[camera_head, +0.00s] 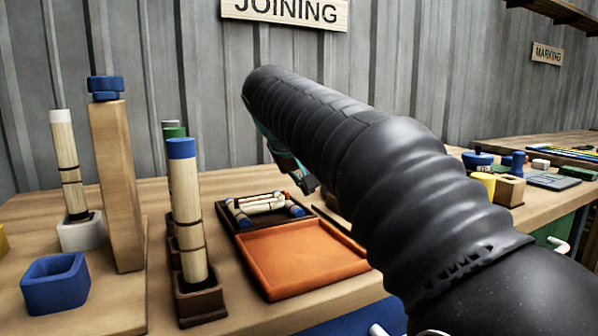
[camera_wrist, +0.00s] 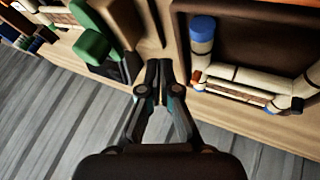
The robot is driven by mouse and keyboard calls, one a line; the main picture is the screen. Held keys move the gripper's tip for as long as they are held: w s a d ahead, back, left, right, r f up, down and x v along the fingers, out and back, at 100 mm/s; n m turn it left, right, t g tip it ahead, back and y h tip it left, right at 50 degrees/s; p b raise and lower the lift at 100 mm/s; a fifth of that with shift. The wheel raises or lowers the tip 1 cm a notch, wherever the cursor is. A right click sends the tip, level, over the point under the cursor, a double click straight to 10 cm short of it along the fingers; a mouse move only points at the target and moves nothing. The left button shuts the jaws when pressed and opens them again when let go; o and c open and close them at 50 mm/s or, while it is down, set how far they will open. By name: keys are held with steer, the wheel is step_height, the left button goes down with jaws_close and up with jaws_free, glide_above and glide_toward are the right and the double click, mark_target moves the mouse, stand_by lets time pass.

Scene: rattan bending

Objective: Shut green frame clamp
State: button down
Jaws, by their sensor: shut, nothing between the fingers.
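A green clamp part (camera_wrist: 92,47) shows in the wrist view at upper left, with a dark piece beside it; whether the clamp is open or shut I cannot tell. My gripper (camera_wrist: 158,84) is shut and empty, with its fingertips to the right of the green part and apart from it in the picture. In the head view my gripper (camera_head: 303,180) is mostly hidden behind my dark arm, near the back of the bench. A small green piece (camera_head: 174,131) shows there behind a blue-topped rattan pole; I cannot tell if it belongs to the clamp.
A dark tray (camera_head: 232,224) holds rattan pieces, close to my gripper's right in the wrist view. An orange tray (camera_head: 303,258) lies empty in front of it. Blue-topped rattan pole (camera_head: 185,205), wooden post (camera_head: 117,185) and blue cup (camera_head: 55,284) stand at left.

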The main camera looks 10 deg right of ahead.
steer(key=shift+w+d+f, duration=0.1)
steer(key=shift+w+d, duration=0.1)
steer(key=shift+d, duration=0.45)
steer(key=shift+w+d+r, duration=0.1)
steer(key=shift+w+d, duration=0.15)
steer(key=shift+d, duration=0.4)
steer(key=shift+w+d+f, duration=0.1)
steer(key=shift+w+d, duration=0.1)
steer(key=shift+d, duration=0.45)
